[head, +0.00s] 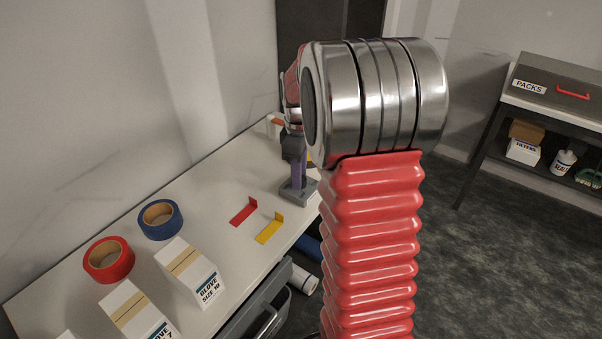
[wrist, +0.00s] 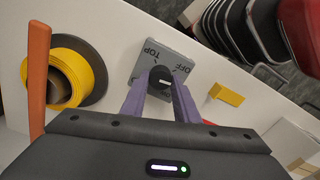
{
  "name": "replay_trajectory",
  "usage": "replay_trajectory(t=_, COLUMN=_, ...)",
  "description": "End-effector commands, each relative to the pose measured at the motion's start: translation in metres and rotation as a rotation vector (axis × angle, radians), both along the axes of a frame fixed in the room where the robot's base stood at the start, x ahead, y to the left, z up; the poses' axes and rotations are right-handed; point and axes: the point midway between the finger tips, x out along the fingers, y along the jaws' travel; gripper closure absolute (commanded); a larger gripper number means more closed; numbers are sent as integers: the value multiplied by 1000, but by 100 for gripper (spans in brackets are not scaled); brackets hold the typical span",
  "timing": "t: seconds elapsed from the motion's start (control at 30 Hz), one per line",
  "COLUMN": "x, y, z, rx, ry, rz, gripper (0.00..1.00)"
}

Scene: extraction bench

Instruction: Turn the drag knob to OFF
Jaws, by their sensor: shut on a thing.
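The drag knob (wrist: 160,75) is a small black knob with a pale mark, on a grey plate (wrist: 178,50) lettered TOP and OFF in the wrist view. My gripper (wrist: 159,86) has its two purple fingers on either side of the knob and is shut on it. The fingers hide part of the plate, and I cannot tell exactly which label the mark points at. In the head view the grey base (head: 300,194) sits on the bench, with my gripper (head: 297,178) directly over it; the knob is hidden there.
A yellow spool (wrist: 70,78) and an orange upright (wrist: 38,75) stand left of the plate in the wrist view. Red (head: 244,212) and yellow (head: 270,228) brackets lie in front of the base. Tape rolls (head: 160,219) and glove boxes (head: 190,270) occupy the near bench.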

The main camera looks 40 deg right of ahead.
Motion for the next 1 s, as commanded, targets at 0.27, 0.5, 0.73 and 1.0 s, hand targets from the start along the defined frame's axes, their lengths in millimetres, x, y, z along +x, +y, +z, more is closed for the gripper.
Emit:
replay_trajectory(t=0.27, x=3, y=-2, z=3, rx=-8, ry=-12, rz=262, gripper=95)
replay_trajectory(t=0.5, x=3, y=-3, z=3, rx=-10, ry=-10, rz=470, gripper=95)
replay_trajectory(t=0.73, x=2, y=-4, z=3, rx=-12, ry=-9, rz=606, gripper=95)
replay_trajectory(t=1.0, x=2, y=-4, z=3, rx=-13, ry=-9, rz=670, gripper=95)
